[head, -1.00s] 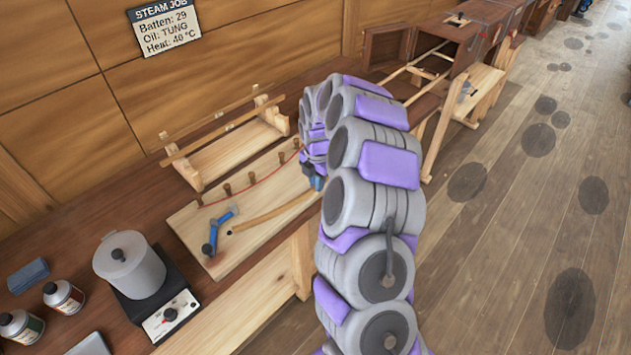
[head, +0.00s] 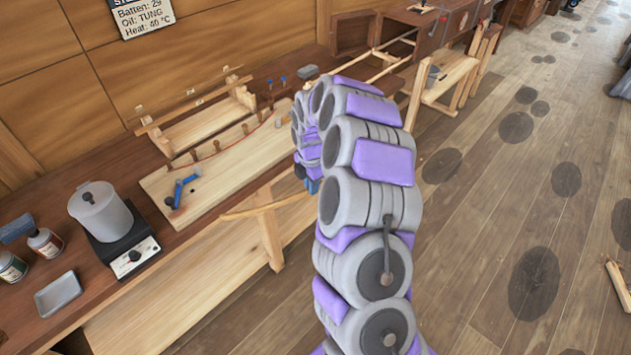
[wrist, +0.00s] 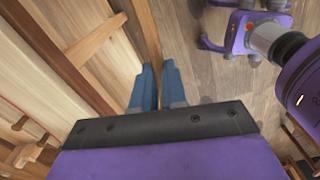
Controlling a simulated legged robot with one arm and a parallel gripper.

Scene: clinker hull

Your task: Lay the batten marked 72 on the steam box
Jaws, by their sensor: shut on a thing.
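My gripper (head: 312,186) is shut on a thin, slightly curved, pale wooden batten (head: 262,209). The batten sticks out to the left, in front of the bench's front edge. Its number cannot be read. In the wrist view, the two blue fingers (wrist: 158,68) are close together, and a wooden strip (wrist: 147,30) runs up from them. Much of the gripper is hidden behind my arm in the head view. A dark wooden box (head: 428,28) with an open side and slatted rails stands at the back; it may be the steam box, but I cannot tell for sure.
A pale board (head: 225,172) with pegs and a blue lever (head: 181,189) lies on the bench. A wooden rack (head: 200,122) stands behind it. A pot (head: 100,212) sits on a hot plate. Tins and a grey tray (head: 58,294) are at left. The floor at right is mostly open.

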